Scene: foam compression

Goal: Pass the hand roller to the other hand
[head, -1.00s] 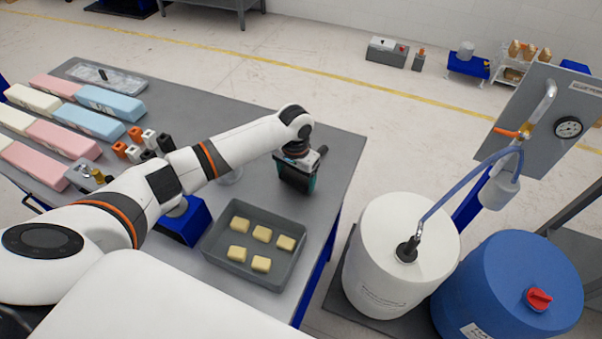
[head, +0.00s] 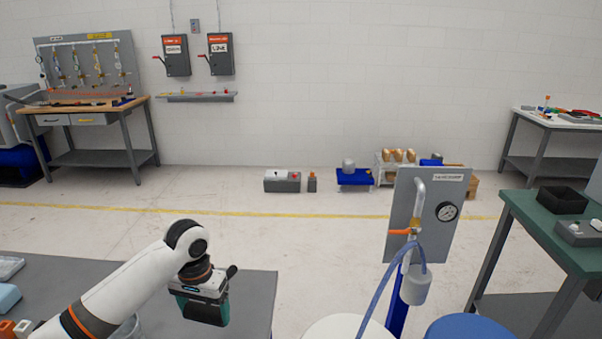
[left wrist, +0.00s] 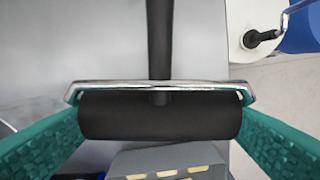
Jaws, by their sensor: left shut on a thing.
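The hand roller (left wrist: 160,116) has a black cylinder, a metal frame and a black handle. In the left wrist view it lies between the two teal fingers of my left gripper (left wrist: 165,105), which is shut on it. The handle points to the top of that view. In the head view my left gripper (head: 205,305) is above the grey table (head: 250,295), and a dark bit of the roller (head: 231,272) shows beside it. My right gripper is in neither view.
A white drum (head: 335,328) and a blue drum (head: 466,328) stand right of the table, by a panel with a gauge (head: 430,215). A grey tray (left wrist: 170,158) with pale blocks lies below the roller. A green-topped bench (head: 560,235) is at the right.

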